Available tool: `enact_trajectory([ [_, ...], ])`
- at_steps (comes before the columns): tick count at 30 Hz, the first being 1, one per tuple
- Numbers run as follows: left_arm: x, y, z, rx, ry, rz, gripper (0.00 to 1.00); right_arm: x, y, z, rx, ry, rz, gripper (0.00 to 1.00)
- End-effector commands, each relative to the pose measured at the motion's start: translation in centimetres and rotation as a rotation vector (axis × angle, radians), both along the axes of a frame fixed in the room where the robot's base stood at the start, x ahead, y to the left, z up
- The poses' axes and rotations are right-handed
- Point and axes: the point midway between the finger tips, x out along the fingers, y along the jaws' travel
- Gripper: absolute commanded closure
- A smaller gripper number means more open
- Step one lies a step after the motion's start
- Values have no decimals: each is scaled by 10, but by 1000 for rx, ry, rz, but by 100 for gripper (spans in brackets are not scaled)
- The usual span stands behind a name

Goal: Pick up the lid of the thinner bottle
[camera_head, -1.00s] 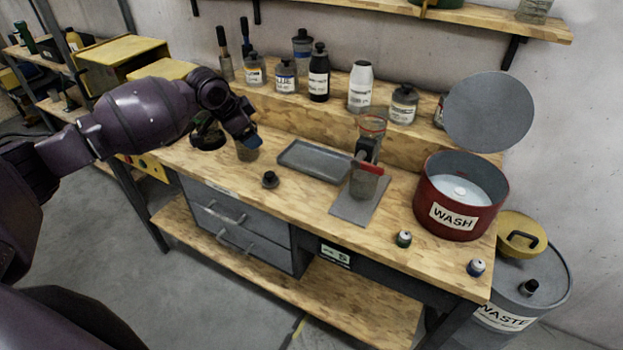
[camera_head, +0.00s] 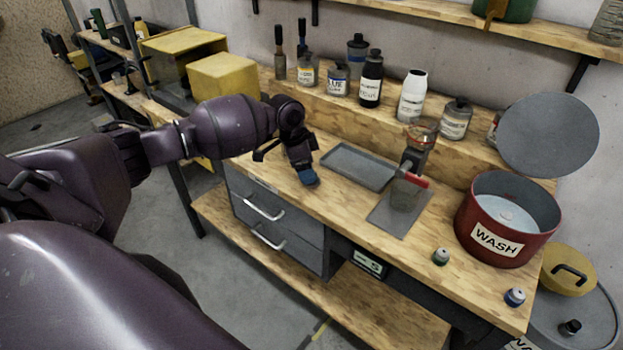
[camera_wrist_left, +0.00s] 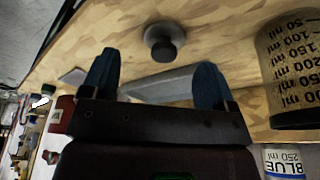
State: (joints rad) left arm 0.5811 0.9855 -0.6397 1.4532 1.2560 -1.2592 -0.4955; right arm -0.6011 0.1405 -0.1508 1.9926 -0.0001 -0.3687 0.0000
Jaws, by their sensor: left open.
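A small dark round lid with a knob (camera_wrist_left: 165,40) lies on the wooden bench, in the left wrist view just beyond my fingertips. In the head view the lid is hidden by my left gripper (camera_head: 308,178). That gripper hangs low over the bench front, left of the grey tray. In the left wrist view its two blue fingers (camera_wrist_left: 155,68) stand wide apart with nothing between them, and the lid is apart from them. Several bottles stand on the raised back ledge, among them a white bottle (camera_head: 412,95) and a black one (camera_head: 370,80); I cannot read which holds thinner. My right gripper is not in view.
A graduated beaker (camera_wrist_left: 292,70) stands close beside the gripper.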

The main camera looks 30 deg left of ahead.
Motion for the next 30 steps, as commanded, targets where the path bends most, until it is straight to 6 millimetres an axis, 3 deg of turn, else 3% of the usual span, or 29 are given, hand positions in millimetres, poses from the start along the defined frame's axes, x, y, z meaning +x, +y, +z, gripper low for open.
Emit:
enact_trajectory([
  [9,13,-8,-37,-1,1,0,20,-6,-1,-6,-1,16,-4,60],
  [18,14,-8,-41,0,0,0,20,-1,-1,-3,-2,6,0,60],
  [28,14,-8,-40,0,0,0,69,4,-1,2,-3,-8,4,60],
  [30,14,-8,-40,0,0,0,70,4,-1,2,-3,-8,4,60],
])
